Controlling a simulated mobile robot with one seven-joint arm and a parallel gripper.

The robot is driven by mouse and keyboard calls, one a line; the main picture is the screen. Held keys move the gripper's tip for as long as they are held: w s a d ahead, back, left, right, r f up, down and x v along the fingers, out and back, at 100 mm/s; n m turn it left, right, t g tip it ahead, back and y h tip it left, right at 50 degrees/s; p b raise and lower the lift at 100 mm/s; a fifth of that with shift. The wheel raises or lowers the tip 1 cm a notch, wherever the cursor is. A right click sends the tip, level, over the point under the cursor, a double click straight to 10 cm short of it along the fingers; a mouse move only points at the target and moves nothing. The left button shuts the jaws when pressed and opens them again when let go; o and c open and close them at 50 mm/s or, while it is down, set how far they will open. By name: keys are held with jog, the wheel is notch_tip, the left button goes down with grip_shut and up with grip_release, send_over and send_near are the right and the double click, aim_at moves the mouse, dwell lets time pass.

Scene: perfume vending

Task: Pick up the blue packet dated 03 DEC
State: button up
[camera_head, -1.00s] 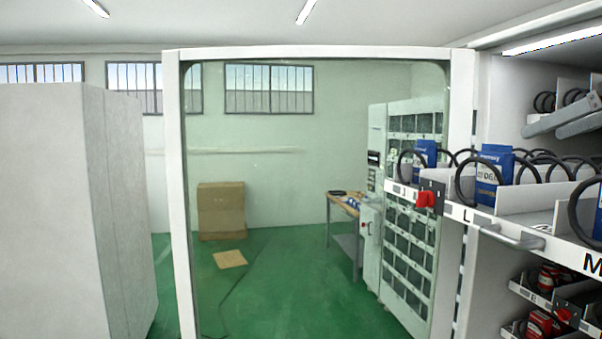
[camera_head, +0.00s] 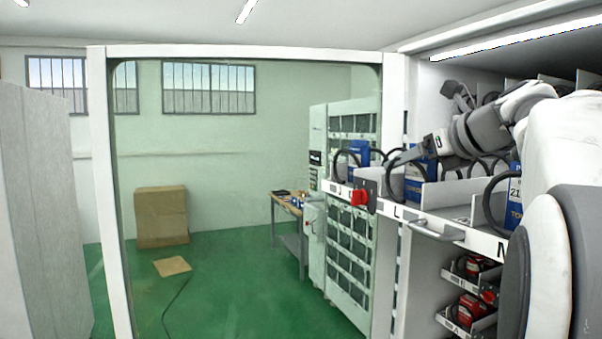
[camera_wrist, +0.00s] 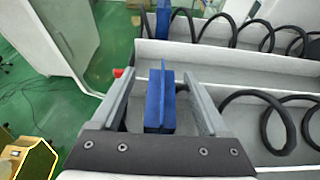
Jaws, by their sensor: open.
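A blue packet (camera_head: 422,178) stands at the front of the lane marked L on the open shelf; its date is partly covered and I cannot read it in full. My gripper (camera_head: 408,156) reaches in from the right at its top. In the wrist view my gripper (camera_wrist: 158,78) is open, with a blue packet (camera_wrist: 160,118) seen from above between its two fingers, and gaps show on both sides. Another blue packet (camera_head: 357,154) stands in the lane to the left; it also shows at the top of the wrist view (camera_wrist: 163,20). A third blue packet (camera_head: 514,200) stands to the right, partly hidden by my arm.
Black spiral coils (camera_wrist: 268,118) fill the lanes, separated by white dividers (camera_wrist: 230,60). A red knob (camera_head: 359,197) and a handle (camera_head: 437,230) are on the shelf front. Red packets (camera_head: 470,306) sit on lower shelves. A glass door frame (camera_head: 395,110) stands open to the left.

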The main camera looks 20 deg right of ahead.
jog(key=shift+w, duration=0.1)
grip_shut()
dwell(0.3)
jog(key=shift+r, duration=0.1)
